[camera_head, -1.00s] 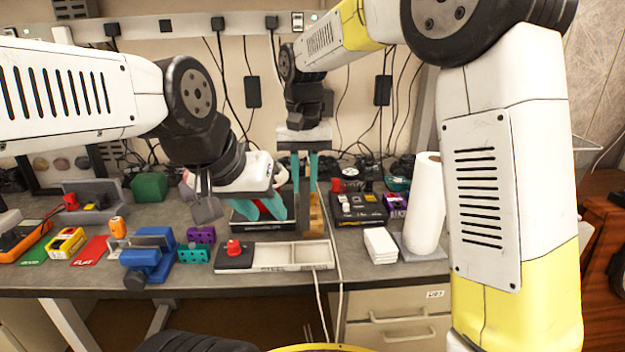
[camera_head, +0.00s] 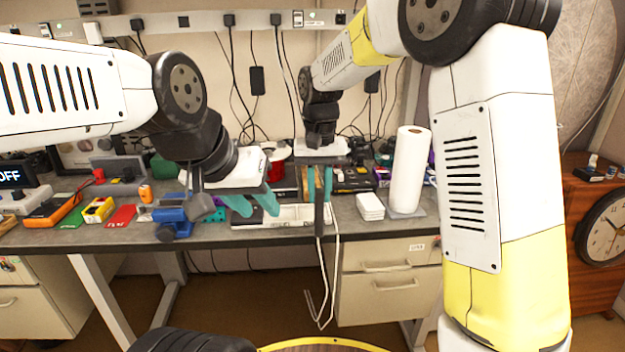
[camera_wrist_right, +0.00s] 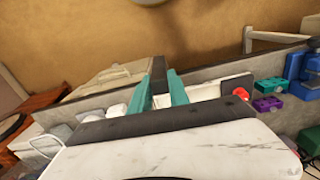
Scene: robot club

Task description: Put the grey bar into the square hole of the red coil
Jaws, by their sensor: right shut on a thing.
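My right gripper (camera_head: 320,187) points down over the table's front edge, its teal fingers close together. A dark upright bar (camera_head: 319,218), probably the grey bar, shows between and below them. In the right wrist view a dark piece (camera_wrist_right: 158,75) shows between the fingers. My left gripper (camera_head: 252,203) is tilted, its teal fingers apart with nothing seen between them. A red thing (camera_head: 275,167), probably the red coil, stands behind my left gripper and is partly hidden by it. I cannot make out its square hole.
A pale sectioned tray (camera_head: 300,214) lies near the table's front edge. To the right are white pads (camera_head: 370,207) and a paper roll (camera_head: 409,170). A blue vise (camera_head: 174,222) stands at left. White cords hang in front of the drawers.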

